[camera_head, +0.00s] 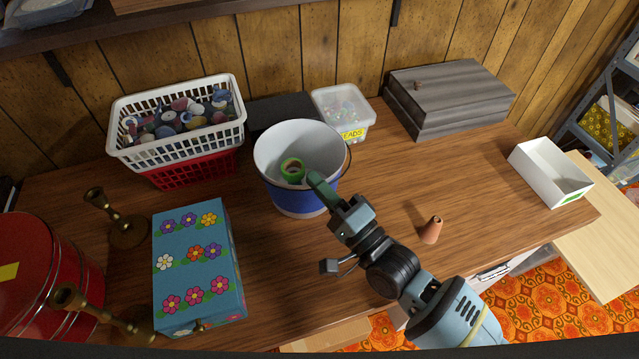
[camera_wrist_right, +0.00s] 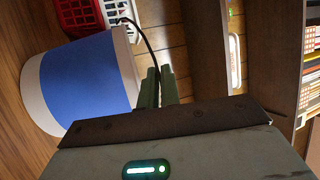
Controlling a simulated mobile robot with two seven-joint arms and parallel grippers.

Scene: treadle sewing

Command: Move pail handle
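The pail (camera_head: 298,196) stands upright on the wooden table. It is blue outside with white bands, and a green tape roll (camera_head: 292,170) lies inside. Its thin dark handle (camera_head: 348,160) curves from the right side of the rim down toward my right gripper (camera_head: 318,180), which is at the pail's front right rim. In the right wrist view, the black handle (camera_wrist_right: 146,40) runs from the pail (camera_wrist_right: 85,80) to the tips of my right gripper (camera_wrist_right: 158,72). The fingers are close together with the handle at their tips. My left gripper is not in view.
A white basket (camera_head: 180,150) of spools stands behind left of the pail, a flowered box (camera_head: 195,265) and brass candlesticks (camera_head: 128,232) at front left. A clear bin (camera_head: 345,115) is behind. A small terracotta cone (camera_head: 432,230) stands right; the table around it is clear.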

